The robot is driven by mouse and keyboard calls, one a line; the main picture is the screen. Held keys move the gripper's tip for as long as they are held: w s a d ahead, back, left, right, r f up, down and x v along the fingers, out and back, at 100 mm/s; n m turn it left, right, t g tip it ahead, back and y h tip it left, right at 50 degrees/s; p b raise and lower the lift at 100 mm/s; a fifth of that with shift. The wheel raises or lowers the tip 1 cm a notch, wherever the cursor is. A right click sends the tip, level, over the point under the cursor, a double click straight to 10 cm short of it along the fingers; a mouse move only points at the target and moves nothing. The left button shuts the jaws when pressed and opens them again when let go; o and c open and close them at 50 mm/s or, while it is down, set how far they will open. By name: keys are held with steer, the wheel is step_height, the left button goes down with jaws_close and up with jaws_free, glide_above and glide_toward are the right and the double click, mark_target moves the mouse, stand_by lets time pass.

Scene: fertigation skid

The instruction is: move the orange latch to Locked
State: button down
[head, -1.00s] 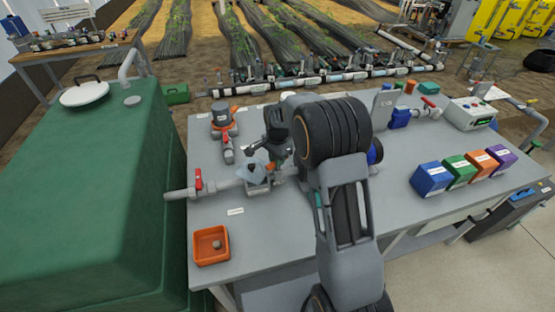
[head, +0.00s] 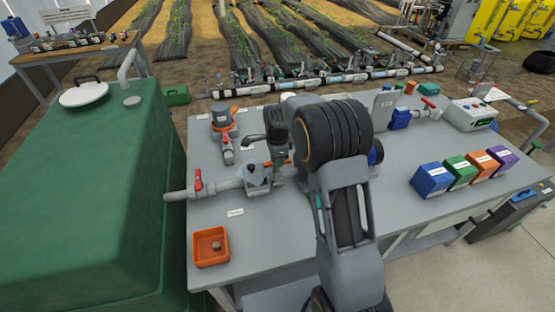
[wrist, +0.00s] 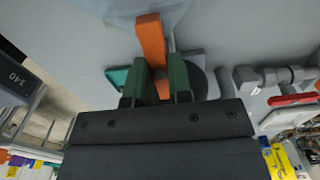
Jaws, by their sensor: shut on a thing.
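In the wrist view an orange latch (wrist: 151,38) runs up between the two dark green fingers of my gripper (wrist: 159,65). The fingers are shut on it, and its far end sticks out beyond them. In the head view my gripper (head: 279,163) points down over the bench by the clear-covered fitting in the pipe. A small bit of orange, likely the latch (head: 268,164), shows beside it; my wrist hides much of the rest. I cannot read any Locked mark.
A grey pipe with a red-handled valve (head: 198,182) lies left of my gripper. An orange-collared fitting (head: 222,122) stands behind. An orange tray (head: 211,258) sits at the front left. Several coloured boxes (head: 432,180) stand right.

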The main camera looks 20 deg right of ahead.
stand_by(0.3)
steer(key=c, duration=1)
jaws_free()
steer(key=shift+c, duration=0.2)
steer(key=shift+r, duration=0.15)
step_height(320, 180, up, 14)
steer(key=shift+f, duration=0.2)
